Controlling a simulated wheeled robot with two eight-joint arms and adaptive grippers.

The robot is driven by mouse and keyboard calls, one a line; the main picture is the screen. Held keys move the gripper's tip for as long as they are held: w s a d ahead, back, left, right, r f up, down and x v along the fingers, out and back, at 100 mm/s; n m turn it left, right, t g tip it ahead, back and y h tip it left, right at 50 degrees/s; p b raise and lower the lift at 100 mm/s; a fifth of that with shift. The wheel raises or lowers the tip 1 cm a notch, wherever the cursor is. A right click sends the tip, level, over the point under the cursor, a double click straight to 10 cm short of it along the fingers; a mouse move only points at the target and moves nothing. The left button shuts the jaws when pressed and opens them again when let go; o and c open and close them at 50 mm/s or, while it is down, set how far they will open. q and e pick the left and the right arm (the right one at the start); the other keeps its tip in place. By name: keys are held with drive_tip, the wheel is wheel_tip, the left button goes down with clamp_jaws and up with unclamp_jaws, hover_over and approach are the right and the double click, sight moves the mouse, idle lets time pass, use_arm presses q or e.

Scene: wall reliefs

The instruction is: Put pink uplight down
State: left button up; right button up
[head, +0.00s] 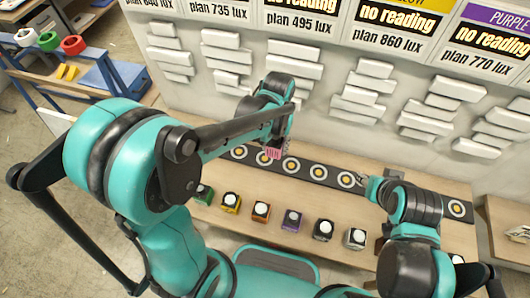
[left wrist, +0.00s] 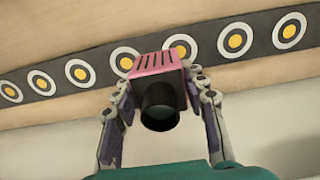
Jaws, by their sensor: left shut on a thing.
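The pink uplight (head: 273,153) is a small pink slotted box with a black round barrel, seen close in the left wrist view (left wrist: 157,64). My left gripper (head: 277,142) is shut on it, with one finger on each side in the left wrist view (left wrist: 160,88). In the head view it appears over the black strip (head: 333,178) with ringed yellow discs; I cannot tell whether it touches the strip. My right gripper (head: 371,187) is beside the strip at the right, and its fingers are too small to read.
Several other uplights stand in a row on the table's near side, among them a green one (head: 204,194), an orange one (head: 261,211) and a purple one (head: 292,220). White wall reliefs (head: 365,88) and lux signs (head: 396,42) rise behind. A blue rack (head: 105,72) stands at left.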

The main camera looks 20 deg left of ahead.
use_arm(q)
drive_tip(key=a, duration=0.1)
drive_tip(key=a+f, duration=0.2)
drive_tip(key=shift+w+a+b, duration=0.15)
drive_tip(key=shift+w+b, duration=0.15)
wheel_tip(320, 180, down, 4)
drive_tip(key=shift+f+b, duration=0.15)
drive_tip(key=shift+b, duration=0.7)
drive_tip(key=o, duration=1.3)
drive_tip(key=shift+c, duration=0.2)
